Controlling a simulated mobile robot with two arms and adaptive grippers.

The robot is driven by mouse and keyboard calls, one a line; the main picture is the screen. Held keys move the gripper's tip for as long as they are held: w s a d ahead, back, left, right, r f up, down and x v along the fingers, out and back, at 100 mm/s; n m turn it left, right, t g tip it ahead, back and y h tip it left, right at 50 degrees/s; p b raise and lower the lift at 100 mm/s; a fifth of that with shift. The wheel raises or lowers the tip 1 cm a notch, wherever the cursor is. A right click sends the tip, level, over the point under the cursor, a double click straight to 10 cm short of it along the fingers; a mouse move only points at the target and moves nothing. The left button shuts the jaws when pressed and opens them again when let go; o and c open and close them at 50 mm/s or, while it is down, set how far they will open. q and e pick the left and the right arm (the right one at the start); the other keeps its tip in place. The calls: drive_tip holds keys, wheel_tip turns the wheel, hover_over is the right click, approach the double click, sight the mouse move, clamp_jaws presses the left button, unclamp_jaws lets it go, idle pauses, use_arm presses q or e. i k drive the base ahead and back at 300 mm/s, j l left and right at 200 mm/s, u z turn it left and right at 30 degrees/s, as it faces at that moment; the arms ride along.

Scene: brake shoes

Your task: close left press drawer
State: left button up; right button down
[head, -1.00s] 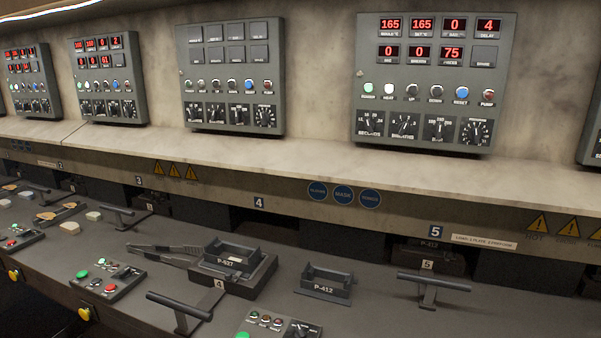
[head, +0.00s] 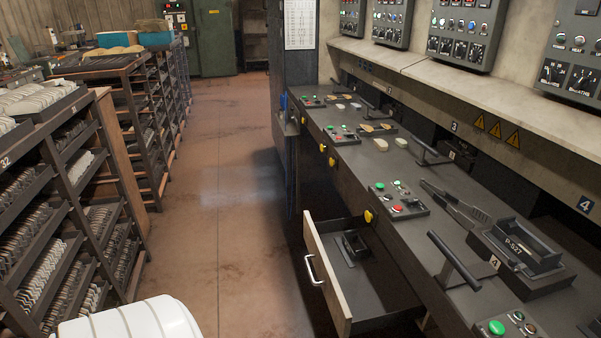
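The press drawer (head: 327,276) stands pulled out from the front of the press bench, over the aisle. Its light front panel carries a metal bar handle (head: 314,270). Inside the drawer, a small dark fixture (head: 353,244) sits toward the far side, and the rest of the dark floor is bare. Neither of my grippers shows in the head view.
The press bench (head: 408,160) runs along the right with button boxes, T-handles and a P-527 mould (head: 520,246) on top. Racks of brake shoes (head: 62,200) line the left. The brown floor (head: 232,215) between is clear. A white rounded body (head: 130,322) shows at the bottom left.

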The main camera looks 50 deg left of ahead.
sight(368, 295)
drive_tip(key=u, duration=1.4)
